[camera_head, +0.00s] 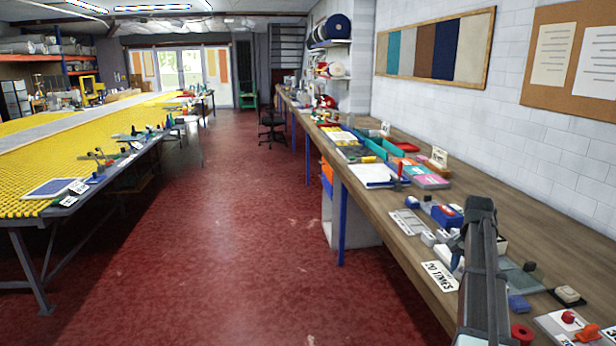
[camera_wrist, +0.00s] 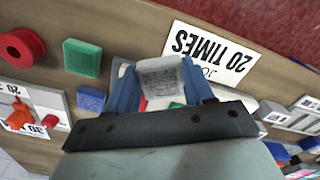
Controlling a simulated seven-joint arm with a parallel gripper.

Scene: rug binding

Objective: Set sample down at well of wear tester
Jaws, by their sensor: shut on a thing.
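In the wrist view, my gripper (camera_wrist: 160,73) has its blue fingers closed on a small grey textured sample (camera_wrist: 158,80), one finger on each side. A white device (camera_wrist: 118,72) with red and green bits lies behind the sample, mostly hidden by it and by my gripper. It may be the wear tester; its well cannot be made out, nor whether the sample touches it. In the head view, my dark arm link hides most of my gripper and the sample over the right workbench.
A "20 TIMES" card (camera_wrist: 208,52) lies beside the sample and shows in the head view (camera_head: 438,276). A green block (camera_wrist: 83,58), a blue block (camera_wrist: 91,99) and a red ring (camera_wrist: 22,47) stand nearby. A white unit with orange and red parts (camera_head: 575,328) sits farther right.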

